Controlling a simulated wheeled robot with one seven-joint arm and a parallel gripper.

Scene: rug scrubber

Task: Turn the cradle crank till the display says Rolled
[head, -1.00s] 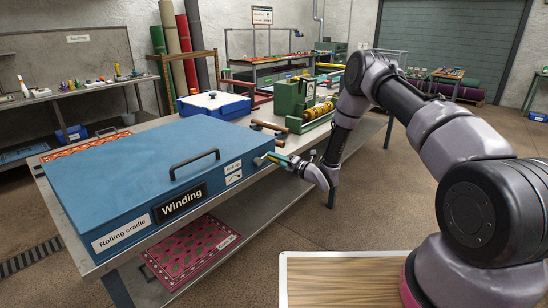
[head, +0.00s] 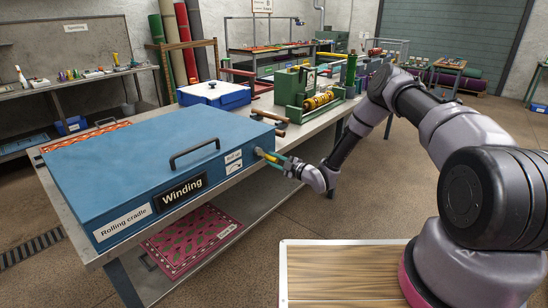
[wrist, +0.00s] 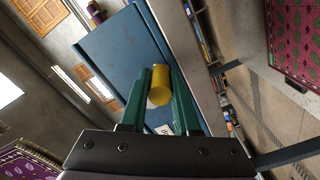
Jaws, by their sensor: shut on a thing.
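The rolling cradle (head: 130,165) is a large blue box with a black handle on its lid, standing on the metal bench. Its display (head: 180,193) reads "Winding". The crank's yellow knob (wrist: 160,84) sits between the green fingers of my gripper (wrist: 160,90) in the wrist view. My gripper (head: 274,158) is shut on the crank knob at the cradle's right end in the head view.
A green machine with yellow rollers (head: 305,92) and a blue box with a white lid (head: 213,93) stand behind the cradle on the bench. A patterned rug (head: 190,238) lies on the lower shelf. The floor right of the bench is clear near my gripper.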

